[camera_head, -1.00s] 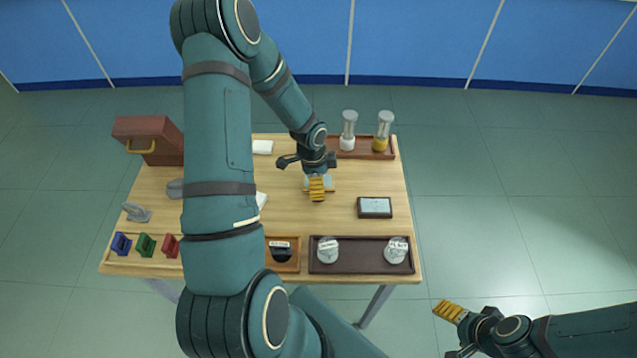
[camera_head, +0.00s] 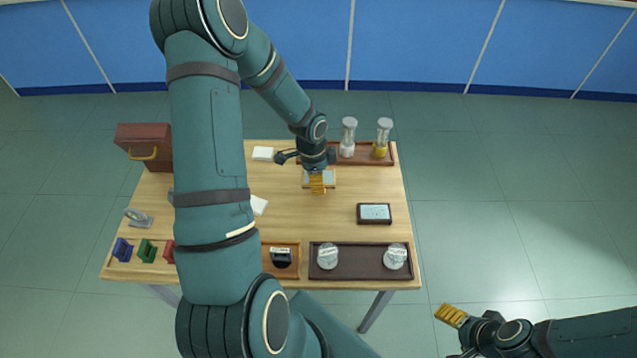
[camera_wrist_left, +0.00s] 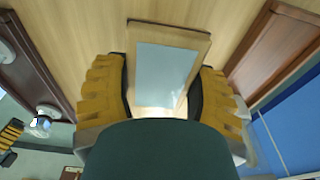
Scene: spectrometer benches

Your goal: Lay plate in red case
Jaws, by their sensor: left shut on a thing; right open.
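The plate is a pale blue-grey flat panel with a light wooden border (camera_wrist_left: 168,70). In the head view the plate (camera_head: 328,177) shows at the table's back middle, partly hidden by my left gripper (camera_head: 317,183). My left gripper (camera_wrist_left: 160,95) is shut on it in the wrist view, a yellow finger on each side. I cannot tell whether it touches the table. A reddish-brown case (camera_head: 143,138) with a brass handle stands back left. A small red holder (camera_head: 169,252) sits front left, partly hidden by my left arm. My right gripper (camera_head: 452,330) is open and empty, off the table's front right.
Green (camera_head: 147,250) and blue (camera_head: 122,250) holders stand beside the red one. A dark tray (camera_head: 362,262) holds two round jars. A framed display (camera_head: 374,213) lies at right. A back tray (camera_head: 362,154) holds two tall containers.

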